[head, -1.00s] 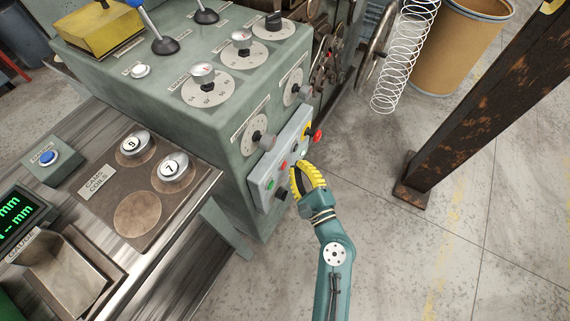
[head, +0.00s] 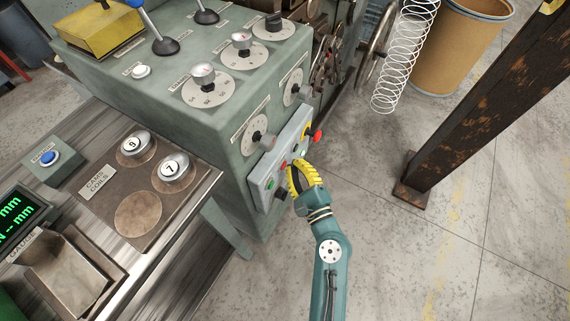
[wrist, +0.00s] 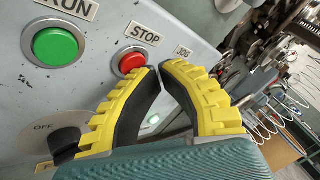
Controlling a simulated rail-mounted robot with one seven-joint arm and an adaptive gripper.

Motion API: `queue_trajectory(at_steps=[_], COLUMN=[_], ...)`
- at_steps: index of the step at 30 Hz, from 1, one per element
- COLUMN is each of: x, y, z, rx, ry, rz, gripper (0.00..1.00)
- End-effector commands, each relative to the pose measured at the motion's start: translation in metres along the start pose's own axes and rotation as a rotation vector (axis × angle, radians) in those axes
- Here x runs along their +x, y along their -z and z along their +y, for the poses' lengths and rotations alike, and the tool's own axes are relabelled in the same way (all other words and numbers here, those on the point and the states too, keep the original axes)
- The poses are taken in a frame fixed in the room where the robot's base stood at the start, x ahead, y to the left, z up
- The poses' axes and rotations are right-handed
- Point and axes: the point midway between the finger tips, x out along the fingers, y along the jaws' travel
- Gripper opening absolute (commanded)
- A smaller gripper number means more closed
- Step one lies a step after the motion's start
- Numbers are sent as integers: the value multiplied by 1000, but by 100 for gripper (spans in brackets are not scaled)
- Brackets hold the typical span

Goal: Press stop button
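The stop button (wrist: 132,62) is a red round button under a STOP label on the grey control panel (head: 262,172). It also shows small and red in the head view (head: 284,163), just left of my fingers. My gripper (wrist: 161,66) has yellow ribbed fingers whose tips come together, with nothing between them. In the wrist view the tips lie at the button's lower right edge and cover a little of it. Whether they touch it I cannot tell. In the head view my gripper (head: 298,164) is close in front of the panel.
A green RUN button (wrist: 55,46) is left of the stop button. A black OFF knob (wrist: 66,143) sits below. A red knob (head: 317,135) protrudes at the panel's far end. Open floor lies right.

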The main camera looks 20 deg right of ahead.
Motion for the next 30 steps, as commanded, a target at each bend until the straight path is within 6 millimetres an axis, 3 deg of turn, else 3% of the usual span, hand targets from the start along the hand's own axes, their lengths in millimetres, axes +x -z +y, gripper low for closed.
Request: queue_trajectory(at_steps=[30], x=[4], y=[-2], z=[2], rx=[0], ry=[1], rz=[0], gripper=[0])
